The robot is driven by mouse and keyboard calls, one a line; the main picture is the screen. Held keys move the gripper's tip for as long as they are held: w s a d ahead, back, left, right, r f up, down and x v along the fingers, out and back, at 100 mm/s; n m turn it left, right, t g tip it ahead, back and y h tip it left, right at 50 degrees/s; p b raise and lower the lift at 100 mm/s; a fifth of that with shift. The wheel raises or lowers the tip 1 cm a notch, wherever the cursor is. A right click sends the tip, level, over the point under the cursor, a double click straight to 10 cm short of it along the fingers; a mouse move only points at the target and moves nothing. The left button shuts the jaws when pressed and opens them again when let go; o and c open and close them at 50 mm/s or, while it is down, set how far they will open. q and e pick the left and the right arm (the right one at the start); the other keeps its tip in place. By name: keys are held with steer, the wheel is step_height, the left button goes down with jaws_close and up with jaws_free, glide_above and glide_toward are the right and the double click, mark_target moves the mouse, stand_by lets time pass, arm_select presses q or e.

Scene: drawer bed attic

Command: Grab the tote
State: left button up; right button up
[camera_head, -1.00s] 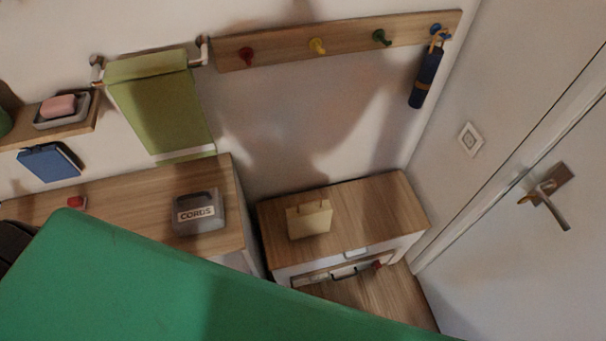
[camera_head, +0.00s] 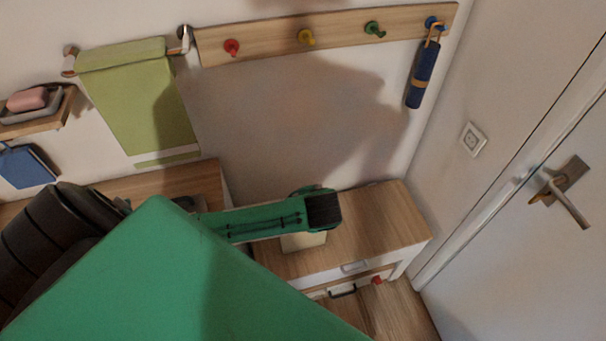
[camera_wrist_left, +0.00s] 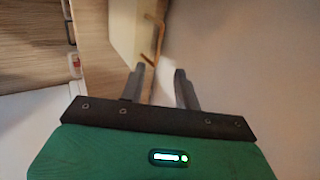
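The tote is a small pale beige bag on the wooden top of the low drawer cabinet. In the head view only its lower part (camera_head: 303,242) shows under my green left arm. In the left wrist view its pale side (camera_wrist_left: 127,25) and a thin tan handle (camera_wrist_left: 154,40) show ahead of the fingers. My left gripper (camera_wrist_left: 160,69) is open, its two grey fingers apart with nothing seen between them. The handle lies just beyond the fingertips; whether it touches them I cannot tell. In the head view the left fingers are hidden. My right gripper is not in view.
The cabinet top (camera_head: 385,215) is clear right of the tote. Its drawer front below has a dark handle (camera_head: 343,291). A peg rail (camera_head: 270,40) with a hanging blue roll (camera_head: 422,75) is on the wall above. A green towel (camera_head: 140,100) hangs left. A door (camera_head: 540,250) stands right.

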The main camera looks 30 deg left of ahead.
arm_select(q)
steer(key=x, duration=0.7)
steer(key=shift+w+a, duration=0.1)
steer(key=shift+a, duration=0.15)
steer(key=shift+d+p+x, duration=0.15)
steer(key=shift+p+x, duration=0.15)
steer(key=shift+x, duration=1.25)
steer(key=shift+d+p+x, duration=0.15)
steer(key=shift+p+x, duration=0.1)
steer(key=shift+x, duration=1.3)
steer(key=shift+f, duration=0.2)
steer(key=shift+c, duration=0.2)
jaws_close()
